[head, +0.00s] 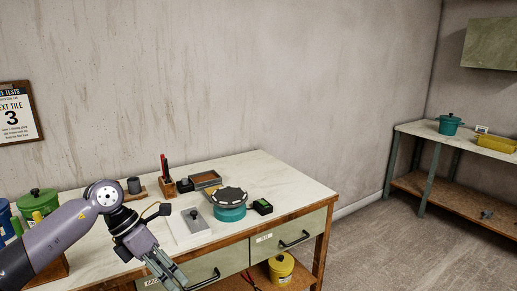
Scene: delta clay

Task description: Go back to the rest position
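My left arm comes in from the lower left, and my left gripper (168,277) hangs in front of the table's front edge, near a drawer. Its fingers point down and right and run off the bottom edge, so I cannot tell whether they are open or shut. I see nothing held between them. My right gripper is not in view. The worktable (285,187) has a pale top and green drawers.
On the table stand a teal round device with a dark disc (230,199), a white board with a grey plate (190,222), a green-lidded pot (39,201) and small boxes. A yellow pot (281,267) sits below. Floor (400,245) at right is clear. A shelf (455,190) stands far right.

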